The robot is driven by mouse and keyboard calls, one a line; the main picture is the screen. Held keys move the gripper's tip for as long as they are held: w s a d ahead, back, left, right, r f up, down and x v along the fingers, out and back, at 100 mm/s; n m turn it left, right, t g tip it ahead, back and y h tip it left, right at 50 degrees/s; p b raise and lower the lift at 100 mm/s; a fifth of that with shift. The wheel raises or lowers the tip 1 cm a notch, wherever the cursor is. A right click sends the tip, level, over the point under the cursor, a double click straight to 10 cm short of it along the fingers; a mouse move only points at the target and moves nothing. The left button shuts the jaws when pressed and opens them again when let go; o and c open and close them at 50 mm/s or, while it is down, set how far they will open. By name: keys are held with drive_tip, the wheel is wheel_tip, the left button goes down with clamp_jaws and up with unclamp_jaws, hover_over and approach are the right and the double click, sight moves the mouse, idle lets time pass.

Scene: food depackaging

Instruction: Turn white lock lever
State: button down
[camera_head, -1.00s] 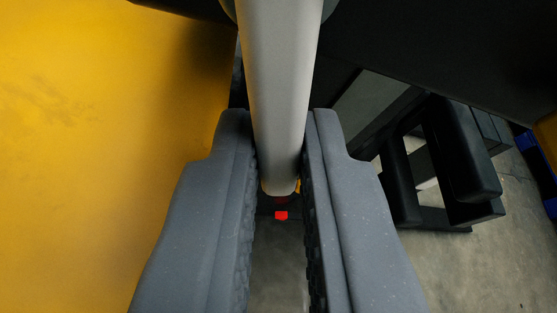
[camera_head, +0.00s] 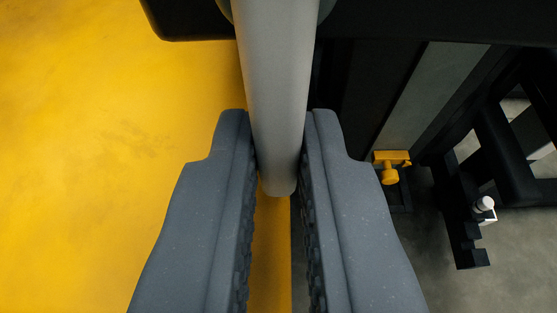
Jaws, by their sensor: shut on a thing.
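The white lock lever (camera_head: 275,85) is a thick, light grey-white rounded bar. It comes down from the top middle of the view, and its rounded lower end lies between my fingers. My gripper (camera_head: 278,155) has its two grey padded fingers shut on the lever, one on each side, near that end. The lever's upper end meets a darker round part at the top edge, mostly cut off.
A large yellow surface (camera_head: 100,140) fills the left side close to my left finger. Black frame parts (camera_head: 500,150) stand at the right, with a yellow knob (camera_head: 389,172) and a small white-capped piece (camera_head: 485,205). Grey floor shows at the lower right.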

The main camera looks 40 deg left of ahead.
drive_tip(key=shift+w+r, duration=0.1)
drive_tip(key=shift+r, duration=0.05)
drive_tip(key=c, duration=1.5)
unclamp_jaws()
drive_tip(key=shift+d, duration=0.1)
drive_tip(key=b+v, duration=0.2)
drive_tip(key=v, duration=1.1)
drive_tip(key=shift+s+d, duration=0.2)
drive_tip(key=shift+s, duration=0.05)
